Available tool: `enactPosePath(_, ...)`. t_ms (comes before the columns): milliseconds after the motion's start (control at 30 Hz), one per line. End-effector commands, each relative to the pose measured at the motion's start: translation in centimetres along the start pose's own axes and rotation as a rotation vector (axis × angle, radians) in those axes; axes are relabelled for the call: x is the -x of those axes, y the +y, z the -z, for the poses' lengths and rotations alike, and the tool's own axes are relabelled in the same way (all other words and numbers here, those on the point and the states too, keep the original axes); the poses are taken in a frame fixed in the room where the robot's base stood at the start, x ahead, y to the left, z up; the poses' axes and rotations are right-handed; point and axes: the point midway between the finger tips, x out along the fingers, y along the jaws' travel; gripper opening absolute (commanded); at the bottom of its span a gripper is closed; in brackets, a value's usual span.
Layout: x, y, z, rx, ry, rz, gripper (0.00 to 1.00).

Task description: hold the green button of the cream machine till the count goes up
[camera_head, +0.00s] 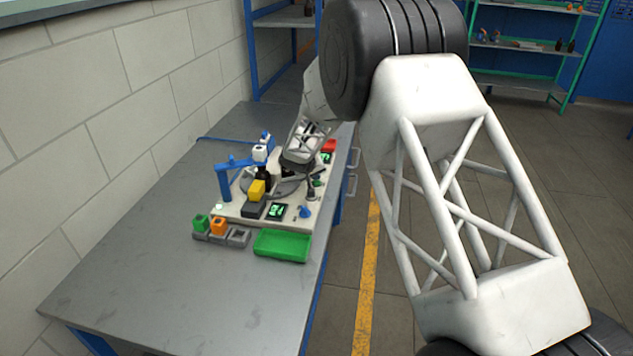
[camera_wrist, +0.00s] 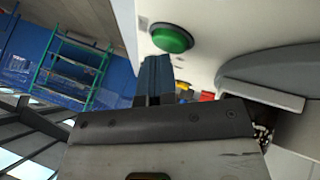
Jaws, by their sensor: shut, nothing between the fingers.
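The cream machine (camera_head: 233,211) stands on the grey workbench, with a blue arm over it and small lit displays on its top. In the wrist view its cream surface (camera_wrist: 215,25) fills the upper right. In the head view my gripper (camera_head: 312,192) is over the machine's right side, and the green button cannot be made out there.
A green tray (camera_head: 282,246) lies in front of the machine. Beside it are grey holders (camera_head: 238,237) with a green and an orange block. A yellow block (camera_head: 257,190) and a dark bottle (camera_head: 264,172) are on the machine. The near bench top (camera_head: 190,300) is clear.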

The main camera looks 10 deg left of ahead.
Motion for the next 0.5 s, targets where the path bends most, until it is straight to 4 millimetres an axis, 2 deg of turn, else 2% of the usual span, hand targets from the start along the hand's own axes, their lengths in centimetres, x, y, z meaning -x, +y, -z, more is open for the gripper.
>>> enactPosePath(500,1.3,0.7,0.7,0.0,0.0,0.0,0.0)
